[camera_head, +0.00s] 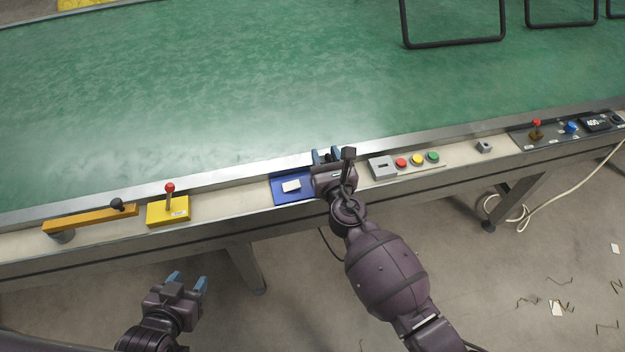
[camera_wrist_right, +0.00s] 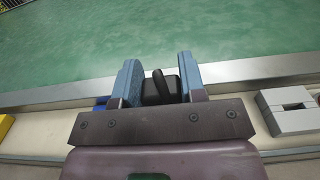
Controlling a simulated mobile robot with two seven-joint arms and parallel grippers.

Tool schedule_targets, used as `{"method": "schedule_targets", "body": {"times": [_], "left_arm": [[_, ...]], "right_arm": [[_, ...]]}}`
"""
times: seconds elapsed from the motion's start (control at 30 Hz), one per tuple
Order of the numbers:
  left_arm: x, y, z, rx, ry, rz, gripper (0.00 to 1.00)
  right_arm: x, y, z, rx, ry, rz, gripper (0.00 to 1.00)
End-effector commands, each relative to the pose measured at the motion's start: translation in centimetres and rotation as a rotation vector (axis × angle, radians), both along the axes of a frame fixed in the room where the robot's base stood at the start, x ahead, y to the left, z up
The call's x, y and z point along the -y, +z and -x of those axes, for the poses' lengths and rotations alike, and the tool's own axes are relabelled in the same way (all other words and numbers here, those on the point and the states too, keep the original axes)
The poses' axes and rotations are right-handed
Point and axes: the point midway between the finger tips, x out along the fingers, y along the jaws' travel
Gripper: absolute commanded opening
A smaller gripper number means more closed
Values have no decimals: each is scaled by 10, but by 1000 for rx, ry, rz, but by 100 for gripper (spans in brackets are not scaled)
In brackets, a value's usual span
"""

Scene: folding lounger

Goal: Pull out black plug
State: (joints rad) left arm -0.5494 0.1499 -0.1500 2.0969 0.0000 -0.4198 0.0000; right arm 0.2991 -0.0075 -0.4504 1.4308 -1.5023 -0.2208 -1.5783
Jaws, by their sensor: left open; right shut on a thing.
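The black plug (camera_wrist_right: 160,88) shows in the right wrist view between the two blue fingers of my right gripper (camera_wrist_right: 163,84), which is shut on it. In the head view my right gripper (camera_head: 327,157) is over the conveyor's front ledge, at the right end of a blue plate (camera_head: 281,187). The plug is mostly hidden there by the gripper and wrist, and I cannot tell whether it is seated in a socket. My left gripper (camera_head: 187,283) is open and empty, in front of the ledge and above the floor.
The ledge holds a yellow box with a red-knobbed lever (camera_head: 168,209), an orange bar (camera_head: 90,219), a grey block (camera_head: 382,167), coloured buttons (camera_head: 417,159) and a control panel (camera_head: 570,129). The green belt (camera_head: 220,90) is clear nearby. A pale cable (camera_head: 560,205) lies at right.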

Motion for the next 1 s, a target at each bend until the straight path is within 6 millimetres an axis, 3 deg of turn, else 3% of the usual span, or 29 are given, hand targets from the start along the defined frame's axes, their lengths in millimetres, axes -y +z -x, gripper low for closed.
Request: {"method": "schedule_targets", "body": {"times": [1.0], "left_arm": [[0,33,-9,42,0,0,48]], "right_arm": [[0,25,0,2,0,-1,0]]}}
